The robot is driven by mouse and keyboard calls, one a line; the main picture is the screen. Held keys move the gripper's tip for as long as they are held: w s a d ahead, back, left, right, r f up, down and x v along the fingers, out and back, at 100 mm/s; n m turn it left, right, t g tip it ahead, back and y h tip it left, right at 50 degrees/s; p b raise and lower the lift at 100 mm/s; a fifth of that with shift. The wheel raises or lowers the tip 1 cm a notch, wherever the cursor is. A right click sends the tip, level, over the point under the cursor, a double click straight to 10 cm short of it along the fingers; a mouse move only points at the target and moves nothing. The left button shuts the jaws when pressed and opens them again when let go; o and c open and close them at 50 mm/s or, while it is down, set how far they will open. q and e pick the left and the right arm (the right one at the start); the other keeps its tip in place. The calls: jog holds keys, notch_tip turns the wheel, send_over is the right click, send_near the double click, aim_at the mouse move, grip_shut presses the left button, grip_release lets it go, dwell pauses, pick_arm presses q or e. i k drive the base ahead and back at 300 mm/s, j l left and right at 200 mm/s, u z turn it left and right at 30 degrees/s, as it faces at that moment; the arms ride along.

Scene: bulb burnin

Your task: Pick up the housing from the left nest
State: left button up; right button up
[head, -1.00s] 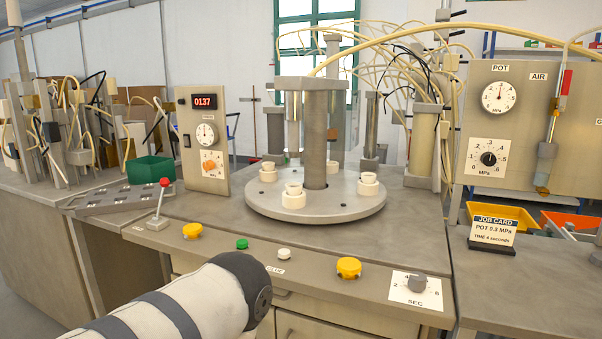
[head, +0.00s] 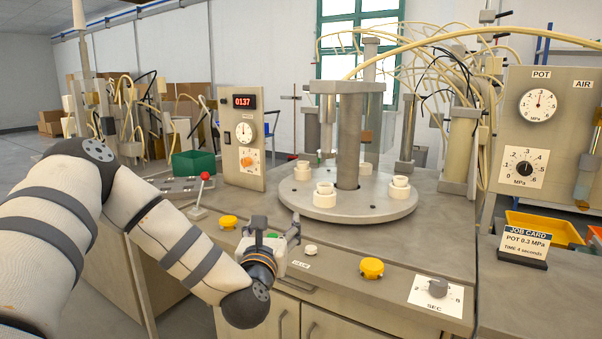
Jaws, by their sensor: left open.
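White ringed housings sit in nests on the round grey turntable (head: 350,208). One housing (head: 325,195) is at its front left, one (head: 398,187) at its front right and one (head: 303,170) at its back left. I cannot tell which is the left nest. My left gripper (head: 277,228) is open, with its fingers pointing away over the front of the bench, left of and nearer than the front-left housing, apart from it. Nothing shows between its fingers. My right gripper is out of view.
A grey post (head: 349,140) rises from the turntable. A green bin (head: 193,164) stands at left, a job card (head: 524,245) at right.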

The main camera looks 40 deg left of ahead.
aim_at(303, 170)
jog(key=i+j, duration=1.1)
jog(key=i, duration=0.1)
